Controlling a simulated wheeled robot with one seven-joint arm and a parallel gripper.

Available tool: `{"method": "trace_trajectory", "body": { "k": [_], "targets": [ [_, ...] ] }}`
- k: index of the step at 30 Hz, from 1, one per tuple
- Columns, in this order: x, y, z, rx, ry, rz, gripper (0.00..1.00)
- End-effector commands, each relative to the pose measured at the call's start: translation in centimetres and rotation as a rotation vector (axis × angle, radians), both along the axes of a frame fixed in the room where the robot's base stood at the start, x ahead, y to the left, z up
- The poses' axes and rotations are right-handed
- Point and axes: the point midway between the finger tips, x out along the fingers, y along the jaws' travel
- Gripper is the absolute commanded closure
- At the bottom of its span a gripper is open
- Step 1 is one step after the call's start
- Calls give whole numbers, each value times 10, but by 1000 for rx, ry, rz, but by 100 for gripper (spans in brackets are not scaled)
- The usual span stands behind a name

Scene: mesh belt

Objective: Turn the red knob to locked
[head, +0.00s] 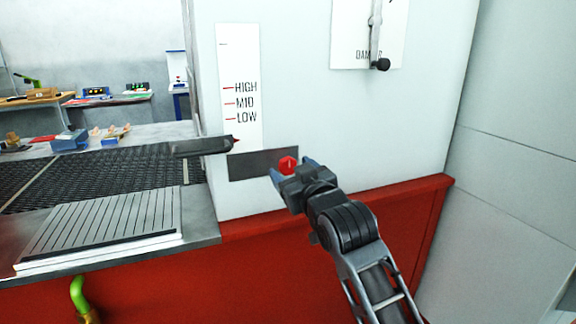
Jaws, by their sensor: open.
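The red knob (288,164) sits at the right end of a dark grey plate (250,166) on the white wall panel. A small light mark shows on the knob's face. My gripper (291,168) is open, with its fingers to the left and right of the knob. I cannot tell whether the fingers touch it. The gripper hides the knob's lower part and the plate's right end. No locked label can be read.
A black lever (205,146) with a red tip juts out left of the plate, below a HIGH/MID/LOW scale (241,88). A damper handle (377,40) hangs upper right. A mesh belt (110,175) and ridged white tray (105,225) lie left.

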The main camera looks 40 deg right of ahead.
Motion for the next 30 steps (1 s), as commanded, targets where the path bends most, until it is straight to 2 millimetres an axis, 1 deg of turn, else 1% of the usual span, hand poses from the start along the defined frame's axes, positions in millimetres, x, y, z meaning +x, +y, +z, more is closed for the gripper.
{"method": "trace_trajectory", "body": {
  "k": [1,3,6,10,17,30],
  "targets": [
    [7,-2,2,-1,-1,0,29],
    [15,-4,1,-1,0,1,29],
    [23,-7,0,0,0,1,29],
    [27,-8,0,1,0,1,29],
    [27,-8,0,1,0,1,30],
    [26,-8,0,1,0,1,72]
  ]
}}
